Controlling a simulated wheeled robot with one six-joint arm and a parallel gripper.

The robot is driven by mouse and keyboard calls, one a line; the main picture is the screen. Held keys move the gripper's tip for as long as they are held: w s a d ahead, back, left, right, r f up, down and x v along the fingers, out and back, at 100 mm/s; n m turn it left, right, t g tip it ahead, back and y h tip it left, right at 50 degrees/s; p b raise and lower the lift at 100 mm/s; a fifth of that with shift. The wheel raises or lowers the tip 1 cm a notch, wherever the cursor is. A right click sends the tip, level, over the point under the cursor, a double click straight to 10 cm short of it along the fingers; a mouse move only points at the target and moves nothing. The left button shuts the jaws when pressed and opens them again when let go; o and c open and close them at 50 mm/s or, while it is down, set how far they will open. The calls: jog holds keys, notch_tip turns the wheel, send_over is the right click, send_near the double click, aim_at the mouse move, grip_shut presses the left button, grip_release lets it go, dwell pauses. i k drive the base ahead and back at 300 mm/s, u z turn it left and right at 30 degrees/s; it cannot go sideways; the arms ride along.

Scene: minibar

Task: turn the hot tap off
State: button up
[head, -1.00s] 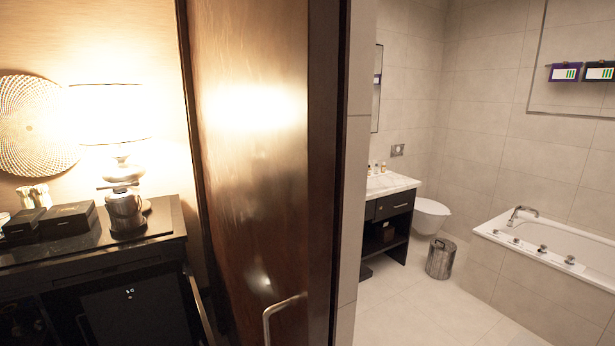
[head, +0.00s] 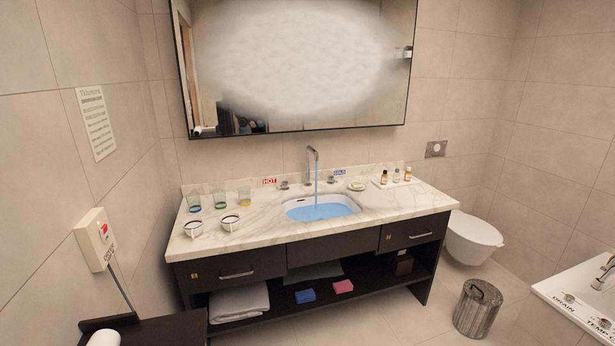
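The hot tap handle (head: 284,185) is a small metal knob on the marble counter, left of the spout, beside a red "HOT" label (head: 269,181). The curved metal spout (head: 312,160) pours a stream of water into the sink basin (head: 291,209), where blue water stands. The cold tap handle (head: 331,180) is right of the spout, by a blue label (head: 340,174). Which handle feeds the stream cannot be told. My gripper is not in view.
Several glasses and cups stand on the counter's left end (head: 180,243); a tray of small bottles (head: 396,181) is at its right. A bin (head: 478,309), toilet (head: 472,238) and bathtub are at the right. A large mirror (head: 300,60) has a whitish, fogged-looking middle.

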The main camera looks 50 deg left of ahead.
aim_at(284, 184)
jog(key=i, duration=0.5)
jog(key=u, duration=1.85)
jog(key=i, duration=0.3)
jog(key=u, duration=0.3)
jog(key=i, duration=2.6)
